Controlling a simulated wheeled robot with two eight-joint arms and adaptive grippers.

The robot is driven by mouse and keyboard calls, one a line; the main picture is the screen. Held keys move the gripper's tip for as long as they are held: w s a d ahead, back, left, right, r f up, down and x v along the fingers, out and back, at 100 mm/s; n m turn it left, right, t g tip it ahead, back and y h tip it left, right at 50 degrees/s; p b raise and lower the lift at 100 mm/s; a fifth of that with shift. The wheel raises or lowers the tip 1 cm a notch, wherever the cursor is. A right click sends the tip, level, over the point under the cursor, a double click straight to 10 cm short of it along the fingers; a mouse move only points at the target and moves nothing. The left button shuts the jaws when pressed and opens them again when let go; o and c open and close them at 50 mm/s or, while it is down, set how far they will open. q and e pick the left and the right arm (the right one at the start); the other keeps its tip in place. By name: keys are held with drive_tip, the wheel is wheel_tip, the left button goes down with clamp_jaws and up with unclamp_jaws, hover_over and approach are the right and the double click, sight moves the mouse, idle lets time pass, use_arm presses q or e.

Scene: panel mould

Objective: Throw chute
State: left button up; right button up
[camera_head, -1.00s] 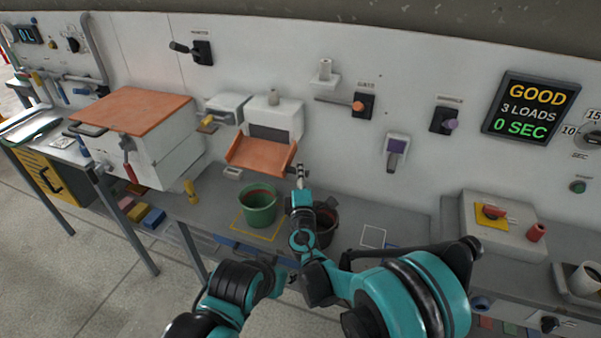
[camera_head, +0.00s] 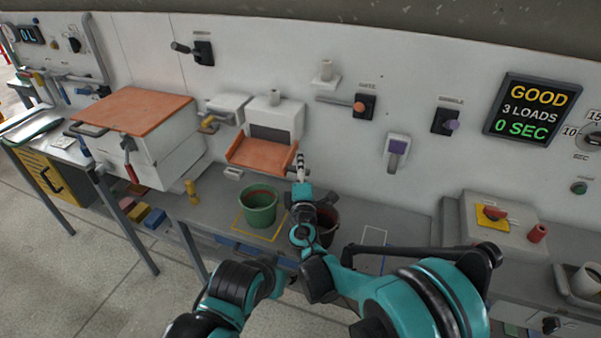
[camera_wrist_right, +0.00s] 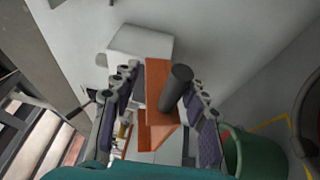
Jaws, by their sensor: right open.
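The orange chute (camera_head: 262,155) slopes out below a white box (camera_head: 276,112) on the wall. My right gripper (camera_head: 300,168) is at the chute's right edge. In the right wrist view, my open right gripper (camera_wrist_right: 165,90) has one finger on each side of a dark grey cylinder (camera_wrist_right: 177,88), which looks like a handle. The orange chute (camera_wrist_right: 158,75) lies behind that cylinder. I see no clear contact between the fingers and the cylinder. A lever with an orange knob (camera_head: 360,106) is on the wall to the right. My left arm shows low in the head view, but its gripper does not.
A green bucket (camera_head: 260,206) stands below the chute, and a dark bucket (camera_head: 326,222) stands partly behind my right arm. An orange-topped white box (camera_head: 130,108) is at left. A purple-knobbed lever (camera_head: 450,124) and a display (camera_head: 532,107) reading "GOOD, 3 LOADS, 0 SEC" are at right.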

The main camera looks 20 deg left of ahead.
wheel_tip(320, 180, up, 7)
drive_tip(key=shift+w, duration=0.15)
drive_tip(key=shift+r, duration=0.3)
drive_tip(key=shift+s+d+f, duration=0.15)
drive_tip(key=shift+s+f, duration=0.15)
drive_tip(key=shift+s, duration=0.3)
drive_tip(key=s+d+f, duration=0.3)
drive_tip(key=s+f, duration=0.1)
drive_tip(key=s, duration=0.2)
drive_tip(key=shift+f, duration=0.1)
idle(0.3)
